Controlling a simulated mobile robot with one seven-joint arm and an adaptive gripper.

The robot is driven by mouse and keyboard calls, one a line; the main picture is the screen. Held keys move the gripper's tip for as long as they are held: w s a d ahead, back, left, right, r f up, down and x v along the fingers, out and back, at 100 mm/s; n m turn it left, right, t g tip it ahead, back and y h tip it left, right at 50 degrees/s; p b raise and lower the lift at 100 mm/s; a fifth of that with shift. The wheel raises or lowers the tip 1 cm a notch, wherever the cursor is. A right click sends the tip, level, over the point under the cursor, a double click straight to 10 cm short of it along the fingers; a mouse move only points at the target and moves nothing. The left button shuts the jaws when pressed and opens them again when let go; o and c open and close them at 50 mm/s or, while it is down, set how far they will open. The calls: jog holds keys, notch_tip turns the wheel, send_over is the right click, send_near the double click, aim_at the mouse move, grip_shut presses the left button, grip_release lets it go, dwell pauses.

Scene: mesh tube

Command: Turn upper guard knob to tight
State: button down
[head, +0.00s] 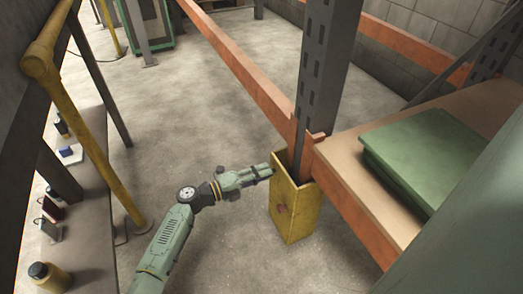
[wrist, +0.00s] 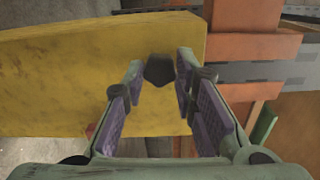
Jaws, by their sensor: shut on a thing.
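The yellow guard (head: 296,215) stands around the foot of the grey rack post, and its yellow face fills much of the wrist view (wrist: 60,75). The upper guard knob (wrist: 160,70) is a small dark, angular piece against that face, near its upper right part. My gripper (head: 270,172) reaches the guard's upper left side from the left. In the wrist view my gripper (wrist: 159,68) has its purple-padded fingers on either side of the knob, shut on it. The knob's turn position cannot be read. In the head view the knob is hidden at the fingertips.
The slotted grey post (head: 322,75) rises from the guard. Orange beams (head: 245,70) meet it, and a shelf with a green flat stack (head: 425,155) lies to the right. A bench (head: 85,215) with small items and a yellow rail stand at left. The concrete floor between is clear.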

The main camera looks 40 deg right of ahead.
jog(key=shift+m+b, duration=1.15)
jog(key=shift+m, duration=0.45)
jog(key=c, duration=1.3)
grip_release()
jog(key=v, duration=0.7)
jog(key=shift+a, duration=0.25)
